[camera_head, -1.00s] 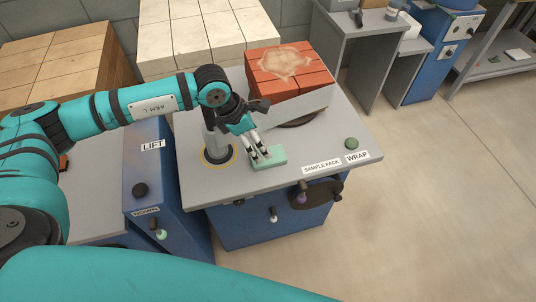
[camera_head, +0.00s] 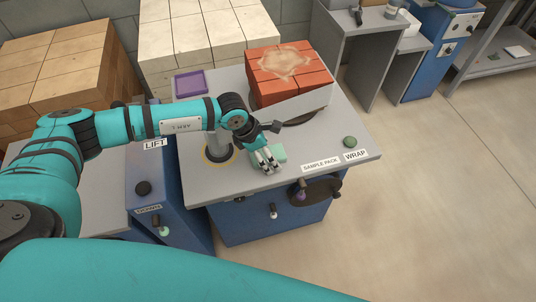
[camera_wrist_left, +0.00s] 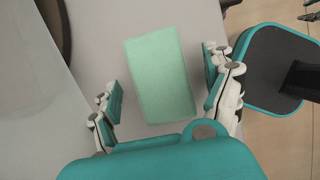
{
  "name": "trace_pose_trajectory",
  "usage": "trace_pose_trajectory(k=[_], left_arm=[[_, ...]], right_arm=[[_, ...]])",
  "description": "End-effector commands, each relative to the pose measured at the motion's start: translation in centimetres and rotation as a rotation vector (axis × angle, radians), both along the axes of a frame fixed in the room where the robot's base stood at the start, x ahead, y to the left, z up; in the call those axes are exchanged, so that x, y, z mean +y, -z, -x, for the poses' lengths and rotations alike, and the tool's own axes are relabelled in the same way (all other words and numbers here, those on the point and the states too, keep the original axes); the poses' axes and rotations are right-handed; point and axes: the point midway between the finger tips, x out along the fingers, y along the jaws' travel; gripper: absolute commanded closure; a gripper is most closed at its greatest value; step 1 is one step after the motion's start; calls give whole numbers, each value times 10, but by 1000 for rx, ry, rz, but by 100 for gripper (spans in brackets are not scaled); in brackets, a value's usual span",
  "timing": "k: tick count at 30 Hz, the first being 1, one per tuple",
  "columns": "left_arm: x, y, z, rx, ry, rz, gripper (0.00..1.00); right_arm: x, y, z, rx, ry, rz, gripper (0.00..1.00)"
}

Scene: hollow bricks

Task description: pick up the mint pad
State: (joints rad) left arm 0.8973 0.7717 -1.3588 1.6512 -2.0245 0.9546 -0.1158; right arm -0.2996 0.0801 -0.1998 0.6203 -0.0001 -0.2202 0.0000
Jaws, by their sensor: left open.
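The mint pad (camera_wrist_left: 160,75) is a flat, pale green rectangle lying on the grey table. In the left wrist view it lies between the open fingers of my left gripper (camera_wrist_left: 163,95), slightly tilted, with clear space on both sides. In the head view the left gripper (camera_head: 266,162) is over the table and hides part of the pad (camera_head: 280,152). The gripper is not closed on it.
A red brick stack (camera_head: 290,78) in a pale wrap stands behind the pad. A purple tray (camera_head: 191,82) lies at the table's back left. A green button (camera_head: 350,142) is at the right edge, near the SAMPLE PACK and WRAP labels. A round post stands left of the gripper.

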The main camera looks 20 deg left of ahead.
Motion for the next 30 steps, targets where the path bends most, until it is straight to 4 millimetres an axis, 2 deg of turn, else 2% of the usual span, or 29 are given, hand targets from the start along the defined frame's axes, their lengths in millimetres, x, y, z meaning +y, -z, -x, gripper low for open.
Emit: trace_pose_trajectory(k=[15,26,30], left_arm=[[0,4,0,0,0,0,17],[2,4,-1,-3,-2,-3,64],[2,5,-1,-3,-2,-4,66]], right_arm=[[1,6,0,0,0,-1,60],[1,6,0,0,0,-1,60],[1,6,1,1,0,-1,60]])
